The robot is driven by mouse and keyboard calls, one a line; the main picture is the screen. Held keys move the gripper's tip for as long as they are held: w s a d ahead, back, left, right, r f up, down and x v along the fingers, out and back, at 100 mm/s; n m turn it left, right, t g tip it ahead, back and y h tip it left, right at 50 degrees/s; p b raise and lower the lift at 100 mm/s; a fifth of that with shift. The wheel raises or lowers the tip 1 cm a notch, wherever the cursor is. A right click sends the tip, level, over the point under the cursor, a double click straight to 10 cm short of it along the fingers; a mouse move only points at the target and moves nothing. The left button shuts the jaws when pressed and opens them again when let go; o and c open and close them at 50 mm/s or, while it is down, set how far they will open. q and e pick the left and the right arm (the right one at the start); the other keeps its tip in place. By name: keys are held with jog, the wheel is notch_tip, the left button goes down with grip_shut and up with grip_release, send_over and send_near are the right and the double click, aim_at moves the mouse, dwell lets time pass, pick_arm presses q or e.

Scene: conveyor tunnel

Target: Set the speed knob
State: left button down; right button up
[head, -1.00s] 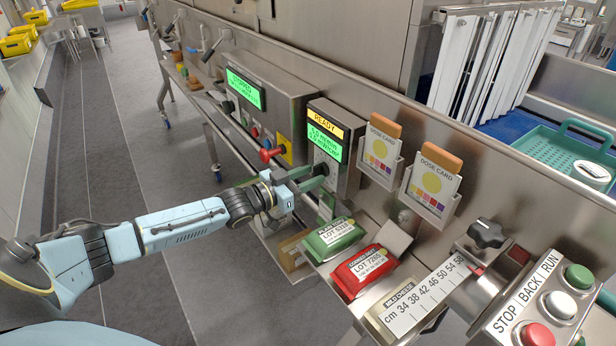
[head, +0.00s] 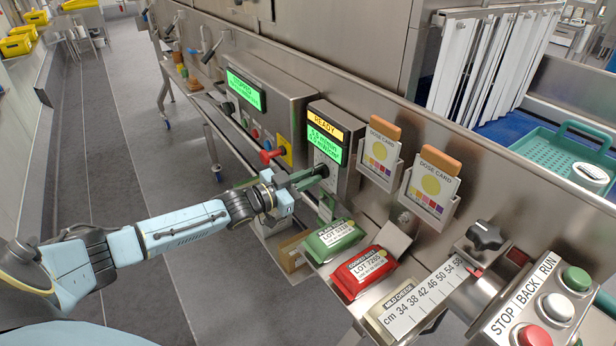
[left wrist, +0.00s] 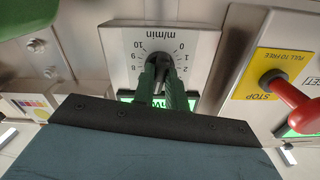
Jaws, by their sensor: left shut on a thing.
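The speed knob (left wrist: 158,61) is a small black knob on a grey panel, with a dial marked m/min and numbers from 0 to 10 around it. In the left wrist view my left gripper (left wrist: 162,75) is shut on the knob, with its green fingers on either side. In the head view the left gripper (head: 318,175) reaches the front of the control box (head: 346,178) and largely hides the knob. The box has a yellow READY strip (head: 325,121) and a green display (head: 325,146) above the knob. My right gripper is not in view.
A red pull-to-free stop button (head: 268,155) sits left of the box. Dose cards (head: 431,186) hang to the right. Green (head: 334,236) and red (head: 364,272) packs lie below, near a cm ruler (head: 425,298) and the STOP, BACK, RUN buttons (head: 560,306).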

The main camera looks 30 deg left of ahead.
pick_arm(q)
jog(key=shift+m+p, duration=0.3)
jog(key=shift+m, duration=3.8)
jog(key=c, duration=1.4)
grip_release()
jog(key=shift+c, duration=0.2)
jog(key=shift+s+a, duration=0.1)
jog(key=v, duration=1.3)
jog(key=shift+p, duration=0.4)
